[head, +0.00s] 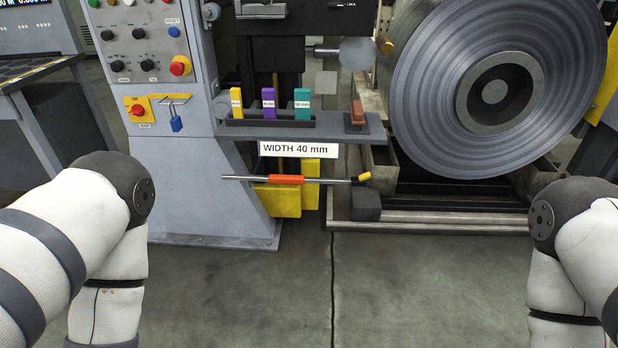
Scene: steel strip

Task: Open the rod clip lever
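A thin metal rod (327,180) lies level below the white "WIDTH 40 mm" sign, with an orange sleeve (286,179) around its middle. At its right end is a small dark clip with a yellow tab (364,176), which looks like the clip lever. The tab slants up to the right, above a dark block (366,204). The lever is too small to tell if it is open or shut. My two arms come in at the left and right edges, bent downward. Both grippers are out of the picture, and neither arm is near the rod.
A grey shelf (345,128) above the rod holds yellow, purple and teal blocks and a brown piece. A large steel strip coil (560,85) stands at right. A control panel (140,40) is at left. The floor (270,300) in front is clear.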

